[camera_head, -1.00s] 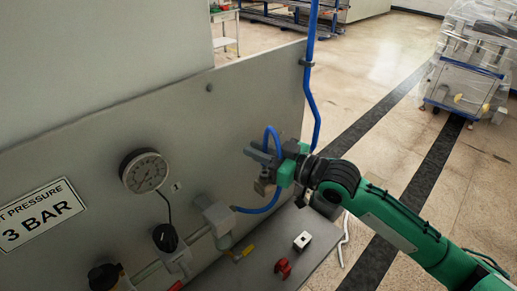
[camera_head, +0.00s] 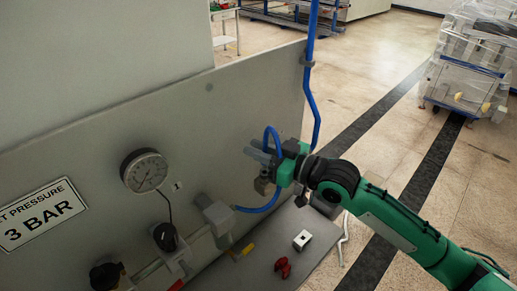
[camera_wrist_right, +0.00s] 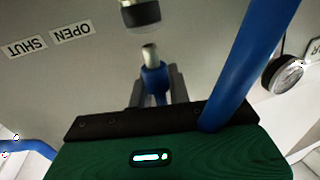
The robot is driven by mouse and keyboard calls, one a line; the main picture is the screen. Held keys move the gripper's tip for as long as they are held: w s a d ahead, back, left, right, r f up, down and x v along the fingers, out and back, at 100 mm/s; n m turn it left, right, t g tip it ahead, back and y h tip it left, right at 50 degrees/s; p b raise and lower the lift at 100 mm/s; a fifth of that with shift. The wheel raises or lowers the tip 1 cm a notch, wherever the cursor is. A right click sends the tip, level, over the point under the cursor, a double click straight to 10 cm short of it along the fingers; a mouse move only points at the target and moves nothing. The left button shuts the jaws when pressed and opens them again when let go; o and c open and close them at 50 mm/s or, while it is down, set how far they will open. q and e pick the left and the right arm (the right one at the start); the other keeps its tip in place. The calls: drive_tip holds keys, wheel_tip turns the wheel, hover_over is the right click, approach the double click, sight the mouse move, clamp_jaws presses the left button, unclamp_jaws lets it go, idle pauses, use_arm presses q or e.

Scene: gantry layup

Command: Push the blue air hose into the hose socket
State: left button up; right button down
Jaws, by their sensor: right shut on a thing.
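My right gripper (camera_head: 264,156) is at the grey panel in the head view. In the right wrist view its fingers (camera_wrist_right: 158,95) are shut on the blue air hose (camera_wrist_right: 154,75), close behind its pale metal tip. A metal cylinder with a dark band, which looks like the hose socket (camera_wrist_right: 141,14), is just beyond the tip. A gap shows between the two. In the head view the hose (camera_head: 270,132) loops over the gripper, and its tip is hidden. The socket cannot be made out clearly there. My left gripper is not in view.
The panel holds a pressure gauge (camera_head: 145,171), a grey box fitting (camera_head: 216,214) and dark knobs (camera_head: 166,237). A blue line (camera_head: 312,100) runs down its right edge. A white block (camera_head: 302,240) and a red part (camera_head: 283,268) lie on the grey shelf (camera_head: 318,252) below.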

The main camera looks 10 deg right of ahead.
drive_tip(key=shift+p, duration=0.3)
idle(0.5)
drive_tip(key=shift+f+b, duration=0.9)
drive_tip(key=shift+f, duration=0.4)
drive_tip(key=shift+f, duration=0.2)
drive_tip(key=c, duration=1.2)
unclamp_jaws()
drive_tip(key=shift+c, duration=0.2)
drive_tip(key=shift+r, duration=0.1)
drive_tip(key=shift+s+d+b, duration=0.35)
drive_tip(key=shift+b, duration=0.05)
drive_tip(key=b+v, duration=0.6)
drive_tip(key=v, duration=0.6)
drive_tip(key=shift+s+d, duration=0.25)
drive_tip(key=shift+s, duration=0.1)
